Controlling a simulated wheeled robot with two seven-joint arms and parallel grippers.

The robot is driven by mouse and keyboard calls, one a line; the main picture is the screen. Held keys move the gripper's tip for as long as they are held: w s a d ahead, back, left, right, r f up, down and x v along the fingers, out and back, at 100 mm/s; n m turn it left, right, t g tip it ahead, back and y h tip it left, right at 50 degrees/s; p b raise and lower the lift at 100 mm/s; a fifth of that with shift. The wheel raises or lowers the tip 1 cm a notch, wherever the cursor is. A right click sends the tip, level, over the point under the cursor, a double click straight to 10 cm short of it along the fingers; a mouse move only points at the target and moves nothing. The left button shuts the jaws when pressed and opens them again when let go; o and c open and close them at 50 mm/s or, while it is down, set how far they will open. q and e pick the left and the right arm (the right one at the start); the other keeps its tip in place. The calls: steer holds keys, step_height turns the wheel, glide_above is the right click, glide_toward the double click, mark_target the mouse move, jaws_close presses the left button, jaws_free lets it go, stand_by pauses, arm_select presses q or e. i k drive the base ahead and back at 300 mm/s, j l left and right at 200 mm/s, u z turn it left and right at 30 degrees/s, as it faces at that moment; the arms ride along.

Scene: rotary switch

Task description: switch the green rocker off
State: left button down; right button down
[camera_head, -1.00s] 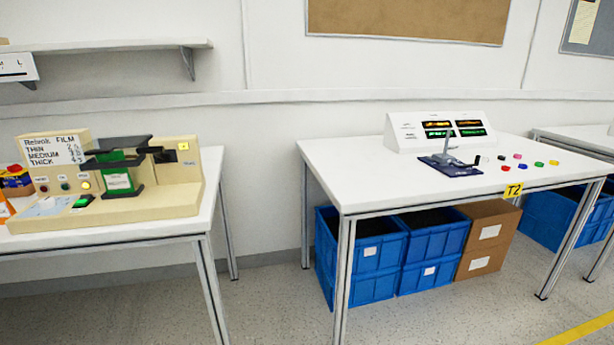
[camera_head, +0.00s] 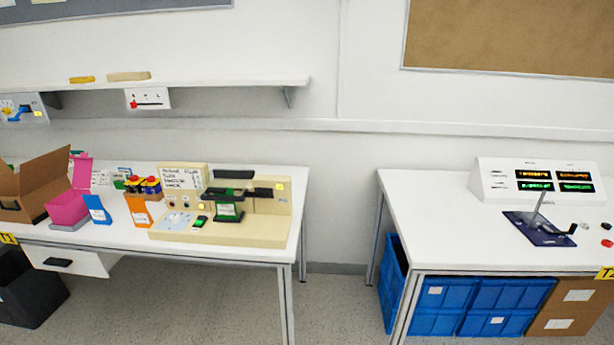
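The green rocker (camera_head: 198,222) is a small lit green switch on the front of a beige film-sealing machine (camera_head: 272,234), which stands on the left table. It is too small to tell which side is pressed. Right of it on the machine is a dark press arm with a green and white label block (camera_head: 228,211). Neither of my grippers is in view.
The left table (camera_head: 130,245) also holds a cardboard box (camera_head: 40,185), a pink bin (camera_head: 68,207) and orange and blue holders. The right table (camera_head: 430,235) carries a display console (camera_head: 490,182). A floor gap (camera_head: 340,310) lies between the tables. A shelf (camera_head: 220,88) hangs above.

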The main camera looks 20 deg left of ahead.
mark_target(198, 223)
steer(key=u, duration=1.35)
